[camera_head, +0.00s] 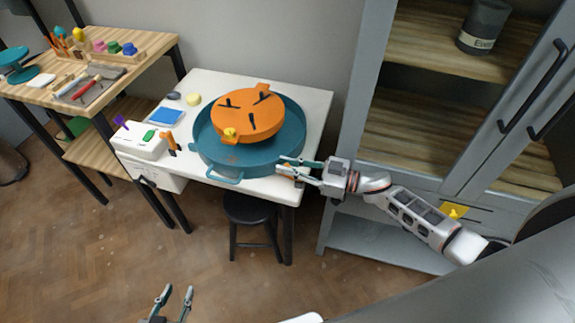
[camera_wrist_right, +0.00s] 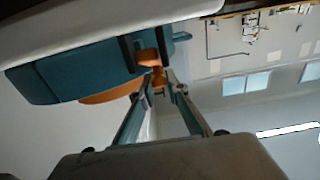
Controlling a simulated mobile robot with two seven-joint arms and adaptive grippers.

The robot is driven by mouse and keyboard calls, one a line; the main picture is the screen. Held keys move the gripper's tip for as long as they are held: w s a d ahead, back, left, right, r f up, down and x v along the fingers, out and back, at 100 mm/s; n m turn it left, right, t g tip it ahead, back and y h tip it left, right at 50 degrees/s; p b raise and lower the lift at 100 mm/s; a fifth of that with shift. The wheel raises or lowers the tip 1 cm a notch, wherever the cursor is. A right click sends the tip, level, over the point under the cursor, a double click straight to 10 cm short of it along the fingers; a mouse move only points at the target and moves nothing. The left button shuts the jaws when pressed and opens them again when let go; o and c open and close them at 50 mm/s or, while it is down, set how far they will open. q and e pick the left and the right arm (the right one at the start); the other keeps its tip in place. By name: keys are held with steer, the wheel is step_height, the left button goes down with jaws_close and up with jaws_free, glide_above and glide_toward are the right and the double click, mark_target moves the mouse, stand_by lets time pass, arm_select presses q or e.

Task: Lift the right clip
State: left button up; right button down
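A round teal basin (camera_head: 212,160) sits on the white table, with an orange disc (camera_head: 250,122) inside. The disc has dark slots and a yellow knob (camera_head: 230,133). My right gripper (camera_head: 285,168) is at the table's front right, by the basin's rim, with its fingers apart. In the right wrist view, an orange clip-like piece (camera_wrist_right: 150,57) with dark parts shows on the basin's side (camera_wrist_right: 85,72), at and just beyond my right fingertips (camera_wrist_right: 160,86). I cannot tell whether they touch it. My left gripper (camera_head: 174,292) is open and empty above the floor.
A white box (camera_head: 140,140), a blue pad (camera_head: 166,117) and an orange tool-like piece (camera_head: 170,143) lie left of the basin. A grey cabinet (camera_head: 352,120) stands right of the table. A black stool (camera_head: 250,210) is below the front edge.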

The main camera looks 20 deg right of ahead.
arm_select(q)
steer(key=shift+s+f, duration=0.1)
steer(key=shift+f, duration=0.2)
stand_by(0.4)
